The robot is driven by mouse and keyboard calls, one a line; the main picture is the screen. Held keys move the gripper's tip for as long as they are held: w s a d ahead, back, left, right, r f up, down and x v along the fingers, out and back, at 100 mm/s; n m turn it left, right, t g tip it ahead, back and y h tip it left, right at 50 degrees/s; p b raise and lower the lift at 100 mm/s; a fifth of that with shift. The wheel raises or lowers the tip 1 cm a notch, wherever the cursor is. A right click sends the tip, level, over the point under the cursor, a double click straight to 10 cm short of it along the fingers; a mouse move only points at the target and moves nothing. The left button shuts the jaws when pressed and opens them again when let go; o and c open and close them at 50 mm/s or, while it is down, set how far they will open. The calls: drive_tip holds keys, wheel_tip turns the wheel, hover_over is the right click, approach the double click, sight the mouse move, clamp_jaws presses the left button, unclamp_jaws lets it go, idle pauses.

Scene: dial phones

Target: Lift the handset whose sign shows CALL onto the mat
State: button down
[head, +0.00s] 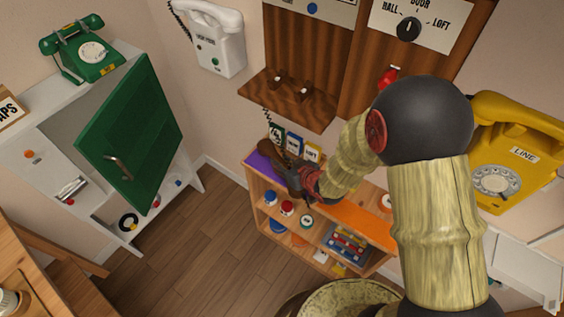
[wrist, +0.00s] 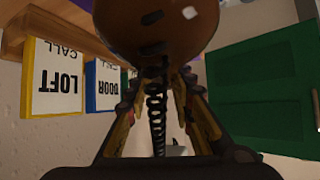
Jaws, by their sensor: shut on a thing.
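My gripper (head: 298,180) is over the left end of the low wooden shelf unit, shut on a brown handset (head: 269,148). In the wrist view the rounded brown end of the handset (wrist: 160,22) fills the top centre, with a black coiled cord running down between my fingers (wrist: 158,110). A purple mat (head: 258,165) lies on the unit's top, partly hidden by my gripper; I cannot tell whether the handset touches it. Behind stand a green-edged sign (head: 276,133), a blue-edged DOOR sign (wrist: 104,86) and a yellow-edged LOFT sign (wrist: 56,80); LOFT's smaller word looks like CALL.
An orange strip (head: 350,221) covers the unit's right part. A wooden wall ledge (head: 285,97) with pegs is above. A green cabinet door (head: 135,135) stands open at left. A white wall phone (head: 213,40) and a yellow phone (head: 515,150) flank the area. The floor between is clear.

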drive_tip(key=shift+f+b, duration=0.55)
drive_tip(key=shift+f, duration=0.2)
idle(0.4)
drive_tip(key=c, duration=1.5)
unclamp_jaws()
drive_tip(key=shift+o, duration=0.2)
drive_tip(key=v, duration=1.1)
drive_tip(key=shift+s+d+r, duration=0.15)
drive_tip(key=shift+s+r, duration=0.05)
drive_tip(key=shift+r, duration=0.05)
drive_tip(key=shift+s+r, duration=0.1)
drive_tip(key=shift+s, duration=0.1)
